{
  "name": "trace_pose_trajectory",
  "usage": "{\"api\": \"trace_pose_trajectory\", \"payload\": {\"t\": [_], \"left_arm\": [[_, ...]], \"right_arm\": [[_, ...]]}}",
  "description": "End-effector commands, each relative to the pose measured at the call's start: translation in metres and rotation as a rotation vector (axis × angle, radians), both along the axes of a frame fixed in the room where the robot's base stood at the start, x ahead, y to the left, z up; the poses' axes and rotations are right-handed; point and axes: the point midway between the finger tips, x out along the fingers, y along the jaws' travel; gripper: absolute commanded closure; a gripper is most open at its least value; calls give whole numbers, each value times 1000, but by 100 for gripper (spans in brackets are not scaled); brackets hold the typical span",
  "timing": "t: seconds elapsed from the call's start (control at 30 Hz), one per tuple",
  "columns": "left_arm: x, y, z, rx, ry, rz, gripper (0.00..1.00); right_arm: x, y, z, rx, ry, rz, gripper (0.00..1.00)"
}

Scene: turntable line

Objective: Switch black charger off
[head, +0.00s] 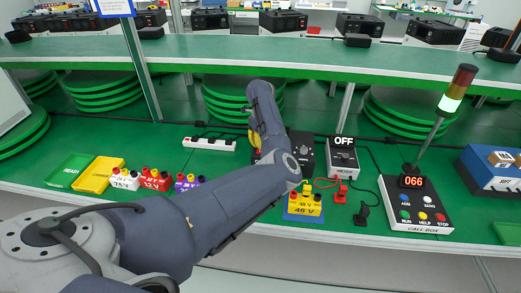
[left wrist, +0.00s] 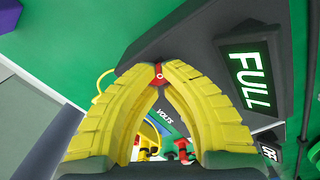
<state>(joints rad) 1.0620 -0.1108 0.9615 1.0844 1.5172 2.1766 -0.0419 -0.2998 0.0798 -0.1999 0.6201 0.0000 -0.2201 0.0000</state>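The black charger (head: 305,143) stands on the green bench in the head view, its left part hidden by my left arm. In the left wrist view its dark body (left wrist: 190,30) carries a lit display (left wrist: 249,78) reading FULL. My left gripper (left wrist: 157,85) has yellow fingers whose tips come together at a small red part (left wrist: 158,73) with a white mark on the charger. The tips are at or very near it; contact is unclear. In the head view only a bit of yellow finger (head: 252,138) shows behind my arm. My right gripper is not in view.
In front are a yellow 48 V battery (head: 304,204) and red clamps (head: 340,192). A call box (head: 413,205) with a signal tower is at right. Other batteries and trays (head: 97,175) line the left.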

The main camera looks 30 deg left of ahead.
Motion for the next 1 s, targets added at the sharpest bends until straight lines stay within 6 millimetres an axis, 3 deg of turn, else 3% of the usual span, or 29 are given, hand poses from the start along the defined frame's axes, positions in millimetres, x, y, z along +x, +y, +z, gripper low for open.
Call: {"api": "trace_pose_trajectory", "payload": {"t": [0.7, 1.0], "left_arm": [[0, 0, -10, -1, 1, 1, 100], [0, 0, 2, 0, 0, 1, 100]], "right_arm": [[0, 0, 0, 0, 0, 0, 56], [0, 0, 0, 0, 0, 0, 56]]}}
